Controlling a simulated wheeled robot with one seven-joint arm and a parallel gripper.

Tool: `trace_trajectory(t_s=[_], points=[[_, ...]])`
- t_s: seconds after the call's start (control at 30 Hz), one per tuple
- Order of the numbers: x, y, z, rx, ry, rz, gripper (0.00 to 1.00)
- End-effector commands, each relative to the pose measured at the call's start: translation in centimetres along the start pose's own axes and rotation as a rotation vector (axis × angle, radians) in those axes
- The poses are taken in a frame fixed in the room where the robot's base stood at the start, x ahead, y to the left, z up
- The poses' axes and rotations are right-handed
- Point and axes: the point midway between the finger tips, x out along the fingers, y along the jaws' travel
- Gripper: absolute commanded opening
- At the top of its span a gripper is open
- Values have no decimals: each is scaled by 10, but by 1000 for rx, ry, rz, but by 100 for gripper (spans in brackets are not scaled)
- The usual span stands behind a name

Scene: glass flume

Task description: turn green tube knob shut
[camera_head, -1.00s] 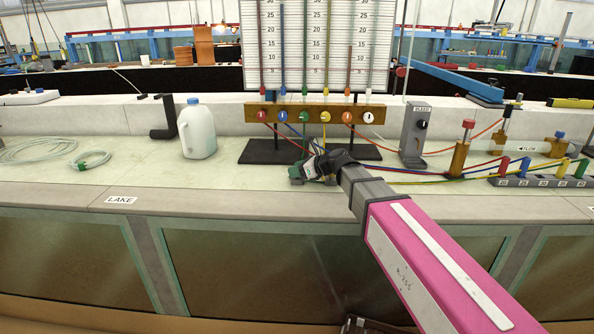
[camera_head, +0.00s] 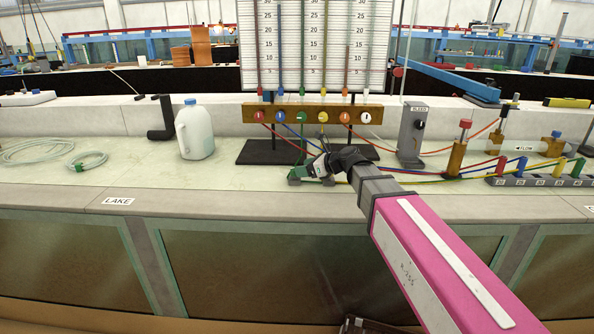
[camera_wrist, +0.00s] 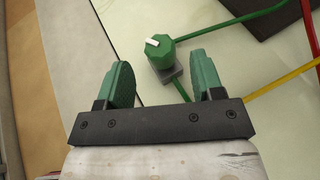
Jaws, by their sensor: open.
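The green tube knob (camera_wrist: 160,50) is a ribbed green cap with a white pointer on a small grey block, and green tubing runs from it. In the wrist view it sits just ahead of and between the fingertips of my gripper (camera_wrist: 161,62). The two green fingers are wide apart with nothing between them. The pointer lies roughly crosswise, slanting slightly. In the head view my gripper (camera_head: 308,172) is low over the counter, in front of the manometer stand. There the knob is hard to separate from the green fingers.
A manometer board (camera_head: 318,45) stands behind on a wooden bar (camera_head: 275,112) with coloured knobs. A white jug (camera_head: 196,135) is to the left. The counter's front strip (camera_head: 220,203) is clear.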

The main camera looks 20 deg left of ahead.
Motion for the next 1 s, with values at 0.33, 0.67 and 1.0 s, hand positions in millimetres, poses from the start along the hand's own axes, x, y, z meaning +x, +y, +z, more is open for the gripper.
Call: trace_trajectory(t_s=[0.33, 0.67, 1.0], points=[[-54, 1, 0, 0, 0, -1, 61], [-61, 0, 0, 0, 0, 1, 61], [-61, 0, 0, 0, 0, 0, 61]])
